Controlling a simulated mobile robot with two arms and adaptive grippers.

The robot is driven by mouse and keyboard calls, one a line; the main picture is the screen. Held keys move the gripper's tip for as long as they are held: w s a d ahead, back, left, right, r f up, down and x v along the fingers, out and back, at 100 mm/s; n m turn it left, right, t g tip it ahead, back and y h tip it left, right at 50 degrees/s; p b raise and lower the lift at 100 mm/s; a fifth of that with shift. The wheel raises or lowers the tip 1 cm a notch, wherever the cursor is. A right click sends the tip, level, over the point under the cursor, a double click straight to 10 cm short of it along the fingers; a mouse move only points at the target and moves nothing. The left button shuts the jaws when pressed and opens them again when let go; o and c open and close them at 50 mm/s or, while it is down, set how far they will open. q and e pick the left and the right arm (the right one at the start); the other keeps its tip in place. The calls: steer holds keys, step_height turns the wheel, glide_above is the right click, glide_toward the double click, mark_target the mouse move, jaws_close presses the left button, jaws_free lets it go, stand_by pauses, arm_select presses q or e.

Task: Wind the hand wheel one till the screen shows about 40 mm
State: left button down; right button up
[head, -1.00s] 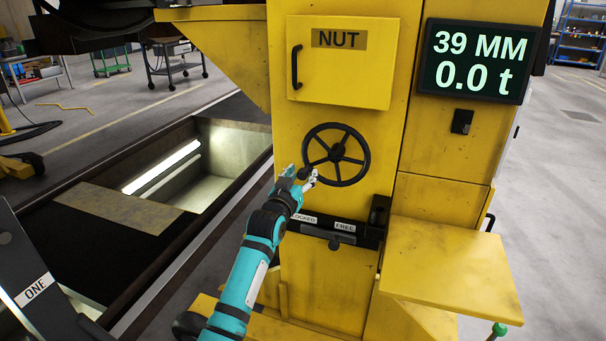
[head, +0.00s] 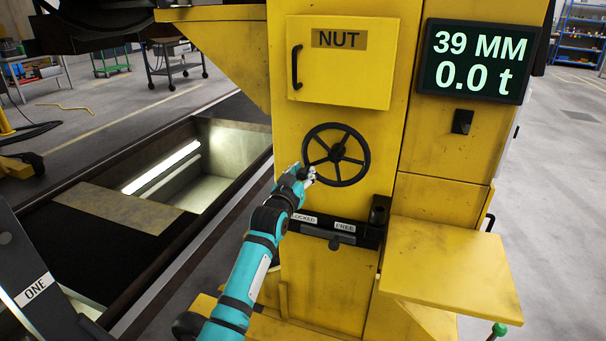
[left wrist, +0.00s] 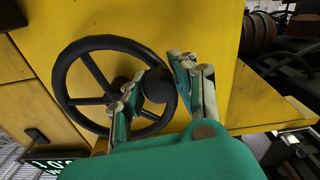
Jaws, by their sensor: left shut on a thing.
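The black hand wheel (head: 336,154) is on the front of the yellow stand, below the NUT door. The screen (head: 473,61) at the upper right reads 39 MM and 0.0 t. My left gripper (head: 307,173) is at the lower left of the wheel's rim. In the left wrist view its fingers (left wrist: 157,88) are on both sides of the wheel's round black knob (left wrist: 157,85), shut on it. The wheel (left wrist: 104,85) fills the left of that view. My right gripper is in neither view.
Below the wheel is a black slot with a lever (head: 342,239) and LOCKED and FREE labels. A yellow shelf (head: 447,277) juts out at the lower right. An open lit pit (head: 190,165) lies to the left. A plate marked ONE (head: 35,289) is at the lower left.

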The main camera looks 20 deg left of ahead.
mark_target(307, 139)
arm_select(q)
steer(key=shift+r, duration=0.15)
steer(key=r+m+p, duration=0.1)
steer(key=m+p, duration=0.1)
steer(key=a+r+m+p, duration=0.1)
steer(key=r+m+p, duration=0.1)
step_height(307, 139, up, 2)
steer(key=m+p, duration=0.2)
steer(key=shift+a+m+p, duration=0.1)
steer(key=shift+m+p, duration=0.2)
steer(key=shift+m, duration=0.1)
steer(key=shift+r+m+p, duration=0.85)
steer(key=shift+m+p, duration=0.05)
steer(key=shift+m, duration=0.3)
steer(key=shift+d+r+m+p, duration=0.3)
steer(key=shift+r+m+p, duration=0.15)
steer(key=shift+m, duration=0.25)
steer(key=shift+d+r+m+p, duration=0.3)
steer(key=shift+m+p, duration=0.1)
steer(key=shift+m, duration=0.3)
steer(key=c, duration=1.1)
jaws_free()
